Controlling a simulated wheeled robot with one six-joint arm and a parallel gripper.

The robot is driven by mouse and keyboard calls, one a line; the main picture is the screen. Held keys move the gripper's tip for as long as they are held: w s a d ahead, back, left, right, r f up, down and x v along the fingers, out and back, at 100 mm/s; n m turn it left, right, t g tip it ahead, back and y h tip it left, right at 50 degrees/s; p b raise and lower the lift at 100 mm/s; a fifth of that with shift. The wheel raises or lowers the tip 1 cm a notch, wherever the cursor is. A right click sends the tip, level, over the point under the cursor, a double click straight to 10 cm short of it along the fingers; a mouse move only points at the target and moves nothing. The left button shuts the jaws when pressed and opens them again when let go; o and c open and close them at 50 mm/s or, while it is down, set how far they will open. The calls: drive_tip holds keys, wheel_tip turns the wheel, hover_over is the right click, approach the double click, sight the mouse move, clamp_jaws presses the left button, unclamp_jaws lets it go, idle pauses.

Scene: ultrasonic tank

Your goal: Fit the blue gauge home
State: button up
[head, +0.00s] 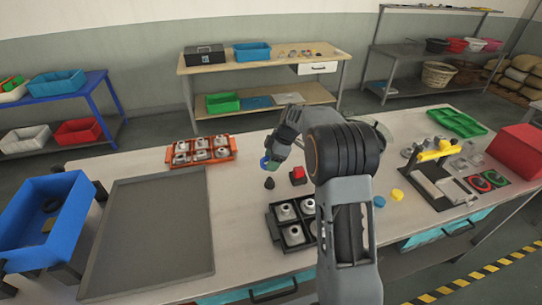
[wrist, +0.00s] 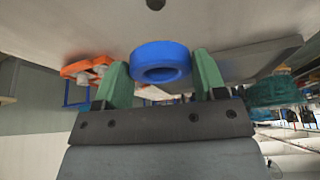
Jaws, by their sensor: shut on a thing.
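The blue gauge (wrist: 160,50), a thick ring with a round opening, sits between the two green fingers of my gripper (wrist: 160,64) in the wrist view. The fingers are shut on its sides. In the head view my gripper (head: 270,163) is above the middle of the bench, and a small blue part of the gauge (head: 264,162) shows at its left side. A small dark peg-like piece (head: 269,183) stands on the bench below it. A dark round spot (wrist: 155,4) shows at the top of the wrist view; I cannot tell whether it is the same piece.
A red block (head: 298,175) stands right of the dark piece. An orange tray (head: 232,152) of metal parts lies behind left, a black tray (head: 272,222) of similar parts in front. A grey mat (head: 155,235) and blue bin (head: 75,215) are left. A blue disc (head: 379,201) lies right.

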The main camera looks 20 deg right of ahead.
sight(269, 178)
drive_tip(key=shift+f+b, duration=1.1)
drive_tip(key=shift+f, duration=1.85)
drive_tip(key=shift+s+d+b, duration=0.1)
drive_tip(key=shift+d+b, duration=0.05)
drive_tip(key=shift+b, duration=0.2)
drive_tip(key=shift+f+b, duration=1.65)
drive_tip(key=shift+b, duration=0.15)
drive_tip(key=shift+f+b, duration=0.15)
drive_tip(key=shift+b, duration=0.5)
idle(2.2)
